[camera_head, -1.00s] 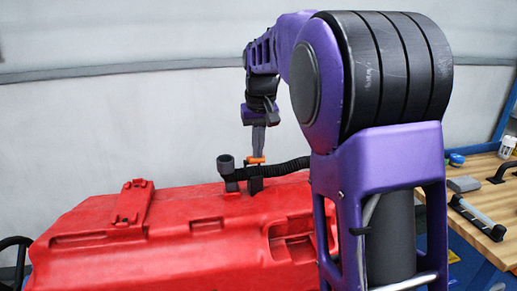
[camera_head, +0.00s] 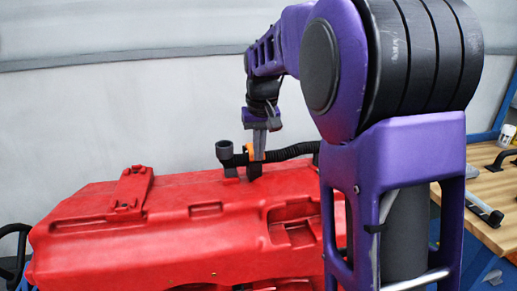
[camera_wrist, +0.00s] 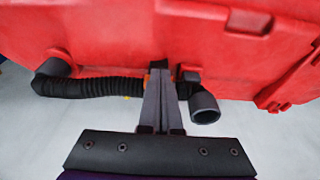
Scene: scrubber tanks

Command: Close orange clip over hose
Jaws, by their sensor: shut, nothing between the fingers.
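The orange clip (camera_head: 249,148) shows as a small upright patch beside my gripper's fingers in the head view. In the wrist view only a sliver of the clip (camera_wrist: 147,79) shows next to the fingertips; the fingers hide the rest. The black ribbed hose (camera_head: 292,151) runs along the top of the red tank, and also crosses the wrist view (camera_wrist: 95,87). My gripper (camera_head: 259,156) points down, shut and empty, with its tips at the hose by the clip. It also shows in the wrist view (camera_wrist: 159,78). I cannot tell whether the tips touch the clip.
The red tank (camera_head: 160,235) fills the area below the hose. The hose's open dark end fitting (camera_head: 224,151) stands left of the clip, and also shows in the wrist view (camera_wrist: 204,107). A wooden workbench (camera_head: 492,215) with tools is at the right.

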